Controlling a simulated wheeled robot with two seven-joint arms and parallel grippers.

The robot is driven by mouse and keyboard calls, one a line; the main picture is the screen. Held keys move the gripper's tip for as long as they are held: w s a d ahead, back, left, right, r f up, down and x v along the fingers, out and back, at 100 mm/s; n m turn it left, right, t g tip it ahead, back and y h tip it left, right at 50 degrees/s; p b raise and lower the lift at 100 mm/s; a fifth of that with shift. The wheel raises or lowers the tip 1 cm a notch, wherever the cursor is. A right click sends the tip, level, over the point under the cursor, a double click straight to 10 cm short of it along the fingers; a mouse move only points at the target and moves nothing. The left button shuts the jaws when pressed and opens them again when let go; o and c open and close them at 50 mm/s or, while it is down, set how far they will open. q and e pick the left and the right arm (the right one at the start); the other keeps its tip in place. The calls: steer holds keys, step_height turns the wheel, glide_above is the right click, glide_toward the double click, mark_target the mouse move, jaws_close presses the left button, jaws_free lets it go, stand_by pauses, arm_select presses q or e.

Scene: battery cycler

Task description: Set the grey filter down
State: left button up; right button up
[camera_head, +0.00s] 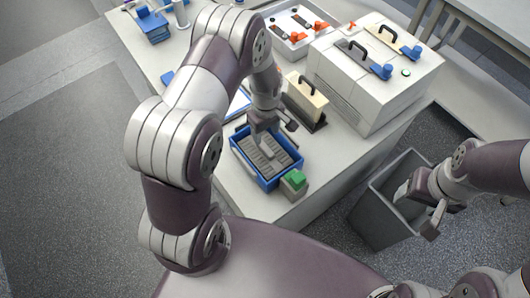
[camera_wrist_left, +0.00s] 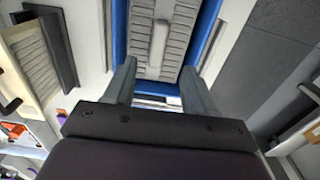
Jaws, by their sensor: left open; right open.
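The grey filter (camera_head: 258,158) is a slatted grey panel with a raised bar along its middle. It lies inside the blue crate (camera_head: 243,165) near the table's front corner. The filter (camera_wrist_left: 175,40) and the blue crate wall (camera_wrist_left: 120,40) also show in the left wrist view. My left gripper (camera_head: 267,143) is right over the filter, partly hiding it in the head view. In the left wrist view its fingers (camera_wrist_left: 158,75) are spread apart with nothing clamped between them. My right gripper (camera_head: 425,205) is open and empty over the grey bin.
A cream panel with a black handle (camera_head: 306,98) stands in a dark holder behind the crate. A green-topped block (camera_head: 294,182) is beside the crate's front right corner. The white cycler box (camera_head: 365,85) fills the back right. The grey bin (camera_head: 372,215) stands on the floor.

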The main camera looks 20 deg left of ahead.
mark_target(265, 147)
arm_select(q)
steer(key=f+p, duration=0.1)
steer(key=f, duration=0.7)
steer(key=shift+w+a+p, duration=0.15)
steer(key=shift+w+p, duration=0.05)
steer(key=shift+p, duration=0.2)
steer(key=shift+f, duration=0.1)
jaws_close()
